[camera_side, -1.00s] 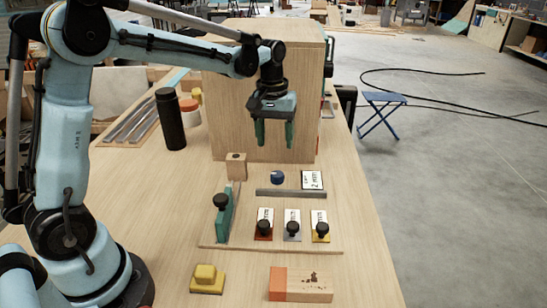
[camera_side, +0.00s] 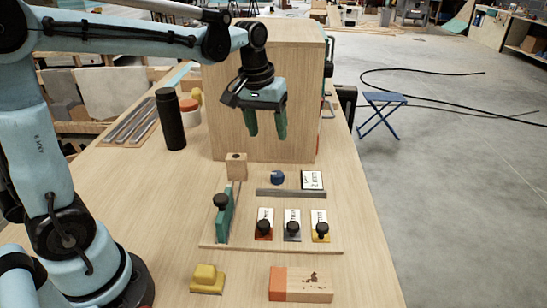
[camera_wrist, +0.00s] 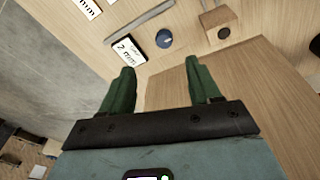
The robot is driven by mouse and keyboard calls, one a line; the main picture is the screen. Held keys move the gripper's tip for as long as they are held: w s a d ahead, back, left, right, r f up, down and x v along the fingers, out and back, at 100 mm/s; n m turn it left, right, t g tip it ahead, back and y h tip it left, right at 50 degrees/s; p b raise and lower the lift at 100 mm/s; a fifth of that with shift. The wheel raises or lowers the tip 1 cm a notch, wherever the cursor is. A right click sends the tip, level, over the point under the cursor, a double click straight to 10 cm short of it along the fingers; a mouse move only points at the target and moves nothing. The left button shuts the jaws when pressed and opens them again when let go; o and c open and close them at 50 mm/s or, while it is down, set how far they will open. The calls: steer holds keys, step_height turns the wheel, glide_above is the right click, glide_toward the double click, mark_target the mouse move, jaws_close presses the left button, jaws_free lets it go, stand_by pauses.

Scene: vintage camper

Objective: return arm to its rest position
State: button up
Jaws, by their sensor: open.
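My gripper (camera_side: 266,122) hangs in the air in front of the large wooden box (camera_side: 306,112), above the back of the work board. Its two green fingers point down, apart, with nothing between them. In the wrist view my gripper (camera_wrist: 162,88) is open and empty too. My upper arm reaches in from the left in the side view, and its elbow is cut off by the top left edge.
On the table (camera_side: 150,205) stand a black bottle (camera_side: 170,120), a wooden block with a hole (camera_side: 236,166), a blue knob (camera_side: 278,177), several knobbed pieces (camera_side: 292,228), a yellow block (camera_side: 207,278) and an orange-and-wood block (camera_side: 300,284). A blue stool (camera_side: 382,102) stands on the floor.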

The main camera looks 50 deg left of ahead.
steer(key=s+d+f+m+t, duration=0.1)
steer(key=s+m+t, duration=0.1)
steer(key=s, duration=0.3)
steer(key=s+d+f+m+t, duration=0.1)
steer(key=s+d+m+t, duration=0.1)
steer(key=s, duration=0.4)
steer(key=shift+s+d+f+m+t, duration=0.15)
steer(key=shift+s+f+m+t, duration=0.15)
steer(key=shift+m+t, duration=0.3)
